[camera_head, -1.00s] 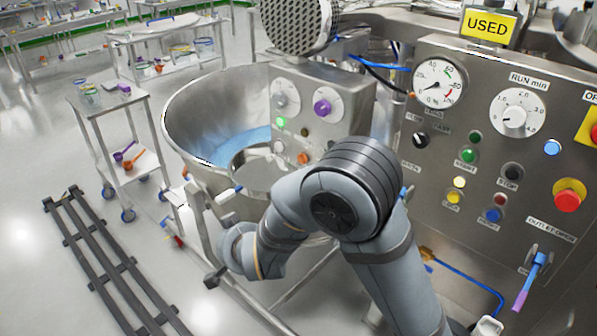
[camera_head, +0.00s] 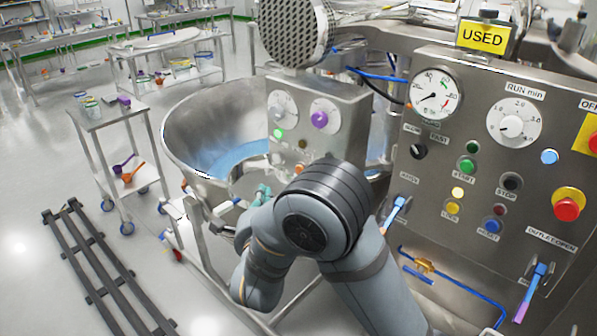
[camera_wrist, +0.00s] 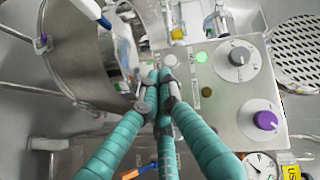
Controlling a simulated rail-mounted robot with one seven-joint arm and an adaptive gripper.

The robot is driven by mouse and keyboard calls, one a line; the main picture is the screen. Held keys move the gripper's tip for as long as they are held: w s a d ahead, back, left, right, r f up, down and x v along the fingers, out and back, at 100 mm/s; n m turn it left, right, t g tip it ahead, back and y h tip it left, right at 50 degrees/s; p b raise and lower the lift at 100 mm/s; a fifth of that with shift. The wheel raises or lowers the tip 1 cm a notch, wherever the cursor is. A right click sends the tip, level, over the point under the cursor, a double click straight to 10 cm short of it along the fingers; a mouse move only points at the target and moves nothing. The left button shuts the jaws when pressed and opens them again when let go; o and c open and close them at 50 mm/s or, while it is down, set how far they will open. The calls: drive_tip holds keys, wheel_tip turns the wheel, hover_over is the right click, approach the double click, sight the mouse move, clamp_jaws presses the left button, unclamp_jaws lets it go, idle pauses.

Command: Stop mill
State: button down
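A small steel control box (camera_head: 318,105) stands beside the large steel bowl, with a lit green lamp (camera_head: 278,132), a white dial (camera_head: 283,106) and a purple knob (camera_head: 320,118). In the wrist view the same box shows the lit lamp (camera_wrist: 201,57), a dark button (camera_wrist: 206,92), the dial (camera_wrist: 239,54) and the purple knob (camera_wrist: 265,120). My gripper (camera_wrist: 165,80) has its teal fingers drawn together, with nothing seen between them. Its tips appear over the box's near edge, left of the lamp; contact cannot be told. In the head view my gripper (camera_head: 262,192) is partly hidden by my arm.
A large panel (camera_head: 440,150) at right carries a black STOP button (camera_head: 512,181), a green START button (camera_head: 467,166) and a red emergency button (camera_head: 567,205). The bowl (camera_head: 190,165) has blue contents. A trolley (camera_head: 100,112) stands left; floor around the rail is open.

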sight(300, 170)
drive_tip(key=shift+w+d, duration=0.1)
drive_tip(key=w+d+p, duration=0.2)
drive_tip(key=w+d, duration=0.4)
idle(0.4)
drive_tip(key=shift+w, duration=0.1)
drive_tip(key=shift+w+d+f+b, duration=0.1)
drive_tip(key=shift+w+d+b, duration=0.1)
drive_tip(key=shift+b, duration=0.3)
idle(1.0)
drive_tip(key=shift+w+d+b, duration=0.4)
drive_tip(key=shift+w, duration=0.05)
idle(1.0)
drive_tip(key=shift+s+a+b, duration=0.65)
drive_tip(key=shift+b, duration=0.1)
